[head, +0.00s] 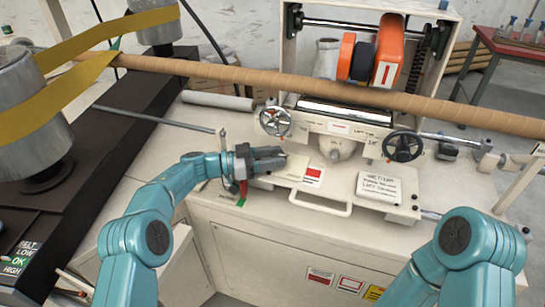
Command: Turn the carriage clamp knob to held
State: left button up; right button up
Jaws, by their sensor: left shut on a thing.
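My left gripper (268,158) reaches in from the left and is shut at the left end of the cream carriage (320,207). It is closed on a small part there, most likely the clamp knob, which the dark fingers hide. A small red and green mark (241,195) shows just below the gripper. I cannot read which setting the knob is at. The carriage has a front handle bar, a red and white label (313,176) and a white instruction plate (379,188). My right arm shows at lower right, but its gripper is not in view.
A long brown wound tube (300,84) crosses above the carriage. Two handwheels, left (275,121) and right (402,146), stand behind the carriage. A yellow belt (75,85) runs around grey drums at left. A red table (515,52) stands at back right.

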pick_arm(q)
jog(key=shift+w+r+m+g, duration=0.1)
jog(key=shift+r+m+g, duration=0.15)
jog(key=shift+m+g, duration=0.4)
dwell(0.3)
jog(key=o, duration=1.1)
jog(key=shift+d, duration=0.1)
jog(key=shift+c, duration=0.2)
jog(key=shift+f, duration=0.1)
jog(key=shift+a, duration=0.4)
jog(key=s+a, duration=0.1)
jog(key=a, duration=0.5)
jog(key=shift+a+b, duration=0.4)
jog(key=shift+b, duration=0.05)
